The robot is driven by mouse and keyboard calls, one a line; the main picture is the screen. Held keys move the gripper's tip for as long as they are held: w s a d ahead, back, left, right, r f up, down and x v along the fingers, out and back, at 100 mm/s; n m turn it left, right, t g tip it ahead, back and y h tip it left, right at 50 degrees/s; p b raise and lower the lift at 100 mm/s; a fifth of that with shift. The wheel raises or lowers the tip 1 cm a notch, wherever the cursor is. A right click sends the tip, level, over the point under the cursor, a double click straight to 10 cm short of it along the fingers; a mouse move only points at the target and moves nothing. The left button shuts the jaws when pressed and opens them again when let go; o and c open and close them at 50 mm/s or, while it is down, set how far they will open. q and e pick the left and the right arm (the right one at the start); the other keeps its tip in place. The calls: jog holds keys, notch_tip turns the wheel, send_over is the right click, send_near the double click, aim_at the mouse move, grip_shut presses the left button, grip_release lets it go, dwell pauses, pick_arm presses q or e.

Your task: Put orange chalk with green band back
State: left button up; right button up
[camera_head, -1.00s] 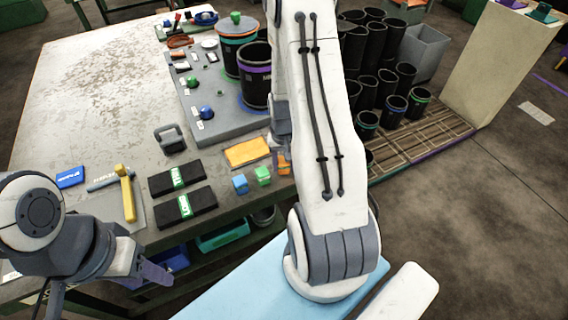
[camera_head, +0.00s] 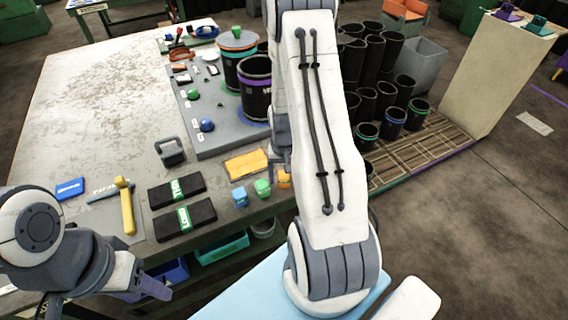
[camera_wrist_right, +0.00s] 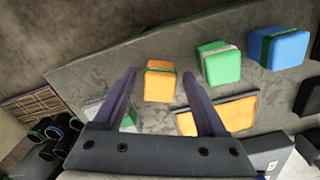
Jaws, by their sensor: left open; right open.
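The orange chalk with green band (camera_head: 284,178) rests on the table near its front edge, right of the green chalk (camera_head: 263,188) and blue chalk (camera_head: 240,196). In the right wrist view the orange chalk (camera_wrist_right: 160,84) appears between the spread fingers of my right gripper (camera_wrist_right: 160,96), with gaps on both sides. The green chalk (camera_wrist_right: 218,64) and blue chalk (camera_wrist_right: 279,48) stand to its right there. My right gripper is open and empty; in the head view my arm hides much of it. My left gripper (camera_head: 152,288) is open, off the table's front edge.
An orange cloth pad (camera_head: 246,164) lies just behind the chalks. Two black blocks with green labels (camera_head: 184,219) and a yellow-handled hammer (camera_head: 126,206) lie left. A grey board (camera_head: 226,141) carries black sleeves (camera_head: 255,88). More sleeves stand right on a pallet (camera_head: 432,148).

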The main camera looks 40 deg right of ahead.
aim_at(283, 175)
notch_tip(283, 175, up, 11)
jog(key=shift+r, duration=0.15)
jog(key=s+a+r+n, duration=0.1)
jog(key=a+r+n, duration=0.2)
jog(key=a, duration=0.7)
jog(key=s+a+r+n, duration=0.1)
jog(key=a+r+n, duration=0.25)
jog(key=a, duration=0.55)
jog(key=s+a+r+n+y, duration=0.1)
jog(key=s+a+r+n, duration=0.2)
jog(key=s+a+n, duration=0.5)
jog(key=s+a, duration=0.3)
jog(key=s, duration=0.3)
jog(key=shift+a+r, duration=0.25)
jog(key=shift+a, duration=0.1)
